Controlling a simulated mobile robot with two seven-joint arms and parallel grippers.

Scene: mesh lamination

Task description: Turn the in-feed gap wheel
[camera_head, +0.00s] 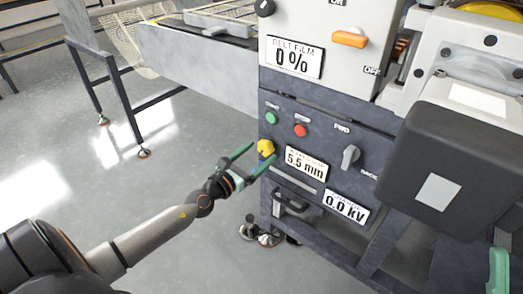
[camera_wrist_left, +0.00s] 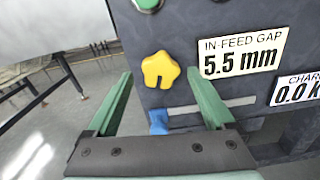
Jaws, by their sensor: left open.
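The in-feed gap wheel is a yellow lobed knob (camera_head: 265,147) on the dark front panel, left of the label reading 5.5 mm (camera_head: 306,163). My left gripper (camera_head: 262,156) is open in front of the panel at the knob. In the left wrist view the yellow knob (camera_wrist_left: 161,70) shows between the two green fingers (camera_wrist_left: 160,73), with space on both sides, and the label reads IN-FEED GAP 5.5 mm (camera_wrist_left: 242,53). Contact cannot be seen. Of my right gripper, only a green finger (camera_head: 498,272) shows at the right edge.
A small blue part (camera_wrist_left: 158,122) sits just below the knob. Green (camera_head: 271,118) and red (camera_head: 300,130) buttons are above it, and a grey FWD/BACK switch (camera_head: 350,157) is to the right. Open floor (camera_head: 190,150) lies left of the machine.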

